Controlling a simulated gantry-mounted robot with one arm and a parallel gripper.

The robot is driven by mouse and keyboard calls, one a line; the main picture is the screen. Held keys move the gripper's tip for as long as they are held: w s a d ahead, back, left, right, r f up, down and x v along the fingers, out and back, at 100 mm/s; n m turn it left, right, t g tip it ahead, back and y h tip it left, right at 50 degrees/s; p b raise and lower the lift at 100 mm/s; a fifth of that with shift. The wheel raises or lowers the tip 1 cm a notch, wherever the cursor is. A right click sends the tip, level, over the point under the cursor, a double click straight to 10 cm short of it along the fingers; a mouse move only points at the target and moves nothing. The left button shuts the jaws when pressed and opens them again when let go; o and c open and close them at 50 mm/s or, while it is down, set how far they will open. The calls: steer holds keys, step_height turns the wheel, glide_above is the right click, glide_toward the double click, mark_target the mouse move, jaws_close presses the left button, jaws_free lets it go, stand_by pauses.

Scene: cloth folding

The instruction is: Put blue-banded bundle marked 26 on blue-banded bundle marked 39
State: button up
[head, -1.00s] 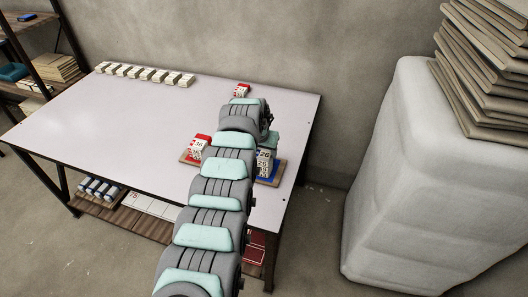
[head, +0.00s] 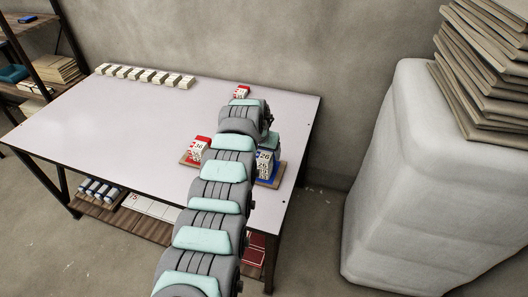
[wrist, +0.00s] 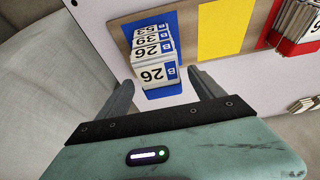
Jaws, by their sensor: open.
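In the wrist view, the blue-banded bundle marked 26 (wrist: 156,74) is on top of a stack, at the end nearest my gripper. The blue-banded bundle marked 39 (wrist: 152,38) shows directly under it, with one marked 53 (wrist: 151,29) below that. The stack stands on a blue patch (wrist: 158,93) of a brown board. My gripper (wrist: 162,80) is open, its fingers on either side of bundle 26; contact cannot be told.
Red-banded bundles (head: 199,147) stand left on the board (head: 187,158), and another red-banded one (head: 241,91) lies at the back of the table. A row of pale bundles (head: 145,74) lines the back left. A yellow patch (wrist: 226,30) is empty. The table's left and middle are clear.

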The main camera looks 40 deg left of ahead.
mark_target(264, 152)
steer(key=p+v, duration=0.1)
steer(key=v, duration=0.2)
steer(key=shift+a+r+p, duration=0.1)
steer(key=shift+r+p, duration=0.05)
steer(key=shift+p, duration=0.25)
steer(key=p+v, duration=0.1)
steer(key=v, duration=0.7)
steer(key=shift+s, duration=0.2)
steer(key=shift+r, duration=0.15)
